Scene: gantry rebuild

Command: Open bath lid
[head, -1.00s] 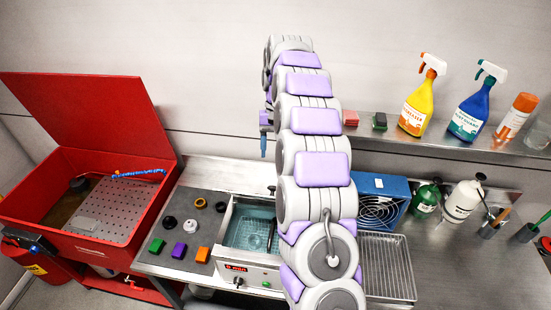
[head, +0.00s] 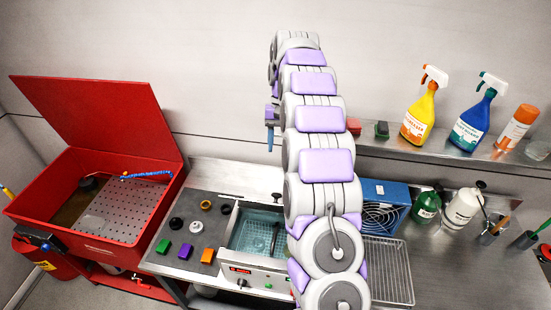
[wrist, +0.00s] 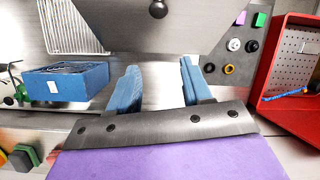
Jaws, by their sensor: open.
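The bath (head: 243,271) is a steel box with a front panel and red display, left of my arm in the head view. Its inside shows turquoise, with a dark handle-like shape in it. A small dark knob (head: 277,196) shows at its back edge. In the wrist view a grey steel plate with a black knob (wrist: 157,9), seemingly the lid (wrist: 150,35), is at the top centre. I cannot tell its exact tilt. My gripper (wrist: 158,75) is open and empty, its blue fingers apart and short of the plate. In the head view the gripper (head: 270,135) is above and behind the bath.
A red parts washer (head: 110,250) with raised lid stands at left. Small parts lie on a grey mat (head: 190,225). A wire rack (head: 388,270) and blue fan box (head: 385,205) are right of the arm. A shelf (head: 465,148) with bottles runs along the wall.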

